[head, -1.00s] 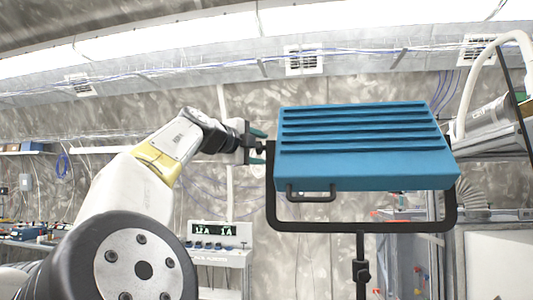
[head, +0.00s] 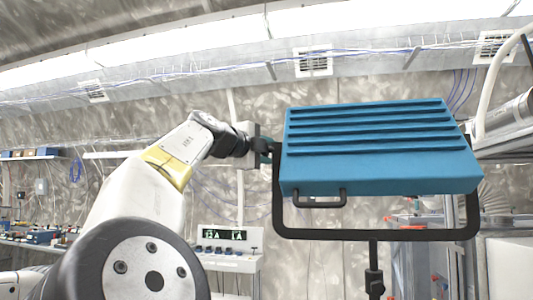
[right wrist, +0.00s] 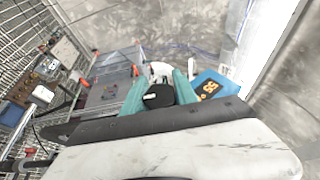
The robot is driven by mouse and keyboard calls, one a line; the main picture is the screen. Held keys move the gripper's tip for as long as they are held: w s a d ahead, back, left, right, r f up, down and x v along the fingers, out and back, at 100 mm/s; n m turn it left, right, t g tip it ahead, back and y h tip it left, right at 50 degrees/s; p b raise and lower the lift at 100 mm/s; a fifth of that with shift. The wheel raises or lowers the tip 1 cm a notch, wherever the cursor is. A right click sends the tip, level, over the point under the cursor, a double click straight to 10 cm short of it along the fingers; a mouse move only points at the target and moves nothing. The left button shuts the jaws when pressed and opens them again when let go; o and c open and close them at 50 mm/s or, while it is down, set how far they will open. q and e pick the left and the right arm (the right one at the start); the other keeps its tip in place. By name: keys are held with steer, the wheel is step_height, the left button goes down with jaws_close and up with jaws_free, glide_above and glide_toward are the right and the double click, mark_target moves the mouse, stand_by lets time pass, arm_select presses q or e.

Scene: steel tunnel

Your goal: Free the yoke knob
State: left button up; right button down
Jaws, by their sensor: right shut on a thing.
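A blue ribbed lamp head (head: 375,150) hangs in a black U-shaped yoke (head: 375,234) on a black stand (head: 374,265). A black handle (head: 320,201) is on its lower front edge. My right gripper (head: 268,150) is at the yoke's left arm, at the height of the lamp's side. In the right wrist view its two teal fingers press on the round black yoke knob (right wrist: 158,96) from both sides. In the head view the knob is mostly hidden by the fingers. My left gripper is in neither view.
A bench with a lit display panel (head: 223,235) stands behind, below my right arm. Shelves and wire racks line the sides.

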steer(key=shift+f+n+g+y, duration=0.3)
steer(key=shift+g+y, duration=0.25)
steer(key=shift+g, duration=0.2)
steer(key=shift+f+n+g+y, duration=0.2)
steer(key=shift+n+g+y, duration=0.1)
steer(key=shift+g+y, duration=0.35)
steer(key=shift+s, duration=0.1)
steer(key=c, duration=1)
jaws_free()
steer(key=shift+o, duration=0.2)
steer(key=v, duration=0.8)
